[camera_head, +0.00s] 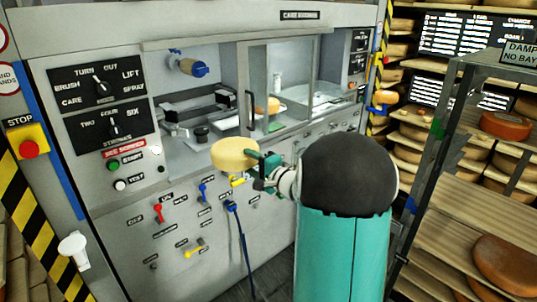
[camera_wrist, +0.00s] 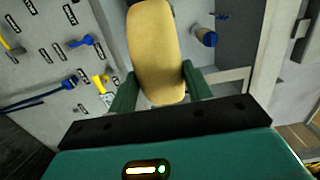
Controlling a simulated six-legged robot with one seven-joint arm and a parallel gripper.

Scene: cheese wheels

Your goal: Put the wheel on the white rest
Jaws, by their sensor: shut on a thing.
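A pale yellow cheese wheel (camera_head: 235,154) is held in front of the machine's open bay. My gripper (camera_head: 256,163) is shut on its edge, from the right in the head view. In the wrist view the wheel (camera_wrist: 155,48) stands between the two green fingers of my gripper (camera_wrist: 157,92), seen narrow side on.
The grey machine (camera_head: 110,215) carries knobs, levers and a blue hose (camera_head: 238,235). A blue-ended roller (camera_head: 188,66) hangs in the bay above dark metal fittings (camera_head: 200,132). A smaller yellow wheel (camera_head: 271,105) sits inside. Racks with cheeses (camera_head: 505,126) stand at right.

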